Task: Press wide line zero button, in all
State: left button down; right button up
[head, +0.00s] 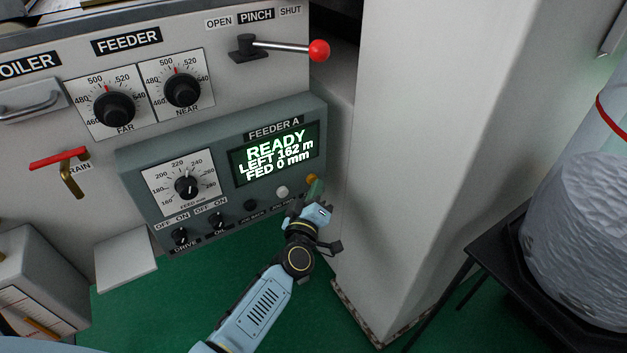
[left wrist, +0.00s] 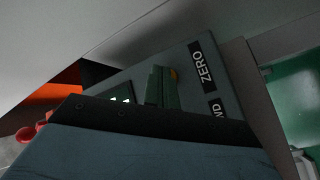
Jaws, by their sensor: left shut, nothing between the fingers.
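The grey-green FEEDER A panel (head: 220,155) has a lit screen (head: 275,155) reading READY, LEFT 162 m, FED 0 mm. In the left wrist view the yellow button (left wrist: 174,73) shows beside the ZERO label (left wrist: 202,65), partly behind the shut green fingers (left wrist: 160,88). My left gripper is shut and empty, its tips at or very close to the button. I cannot tell whether they touch it. My right gripper is not in view.
A white button (head: 282,192) and a black button (head: 250,205) sit left of the yellow one. A red-knobbed lever (head: 319,50) juts out above the panel. A pale column (head: 415,150) stands close on the right.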

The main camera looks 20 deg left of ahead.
pick_arm(q)
jog(key=shift+s+d, duration=0.45)
jog(key=shift+d, duration=0.05)
jog(key=s+d+p, duration=0.1)
jog(key=d, duration=0.1)
jog(key=s+d, duration=0.2)
jog(key=shift+p, duration=0.4)
dwell(0.6)
